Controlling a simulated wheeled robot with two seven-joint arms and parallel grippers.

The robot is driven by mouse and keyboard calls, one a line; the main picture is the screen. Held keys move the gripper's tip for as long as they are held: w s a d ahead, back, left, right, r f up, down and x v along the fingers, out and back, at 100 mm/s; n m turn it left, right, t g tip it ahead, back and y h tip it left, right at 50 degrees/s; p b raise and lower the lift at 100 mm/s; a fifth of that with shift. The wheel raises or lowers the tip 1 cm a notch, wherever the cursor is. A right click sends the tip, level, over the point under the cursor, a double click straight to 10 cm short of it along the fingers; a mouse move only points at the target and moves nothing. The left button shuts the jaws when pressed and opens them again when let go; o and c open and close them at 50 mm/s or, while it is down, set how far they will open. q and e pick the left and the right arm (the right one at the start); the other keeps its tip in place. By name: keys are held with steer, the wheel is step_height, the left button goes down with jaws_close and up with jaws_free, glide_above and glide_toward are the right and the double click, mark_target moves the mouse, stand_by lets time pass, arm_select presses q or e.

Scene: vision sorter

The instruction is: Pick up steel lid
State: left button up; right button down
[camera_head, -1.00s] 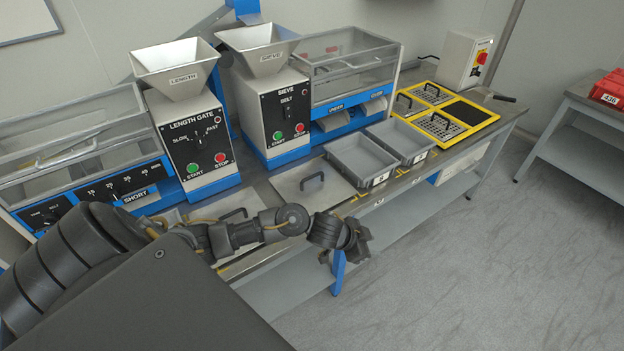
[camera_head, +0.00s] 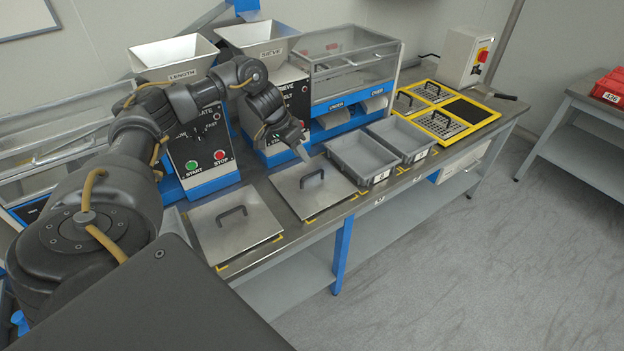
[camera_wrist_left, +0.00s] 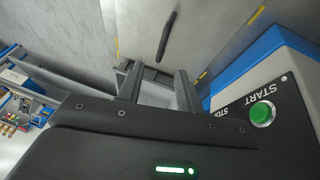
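Two flat steel lids with black bar handles lie on the bench in the head view. One steel lid (camera_head: 255,222) is nearer my arm; the other steel lid (camera_head: 292,190) is to its right, beside the grey trays. My left gripper (camera_head: 303,152) is above the back edge of the right lid, apart from its handle (camera_head: 313,178). In the left wrist view, my left gripper (camera_wrist_left: 155,80) has its two fingers apart with nothing held between them. A black handle (camera_wrist_left: 168,36) on a steel surface shows beyond the fingertips. My right gripper is out of view.
Machines with a LENGTH hopper (camera_head: 172,55) and a SIEVE hopper (camera_head: 260,38) stand behind the lids. Two grey trays (camera_head: 362,160) sit to the right, then a yellow frame (camera_head: 464,135) with perforated plates. The green START button (camera_wrist_left: 262,113) is close in the wrist view.

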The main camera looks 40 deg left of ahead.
mark_target(313, 174)
arm_select(q)
steer(key=x, duration=1)
steer(key=shift+f+p, duration=0.35)
steer(key=shift+f, duration=0.05)
steer(key=shift+c, duration=0.4)
jaws_close()
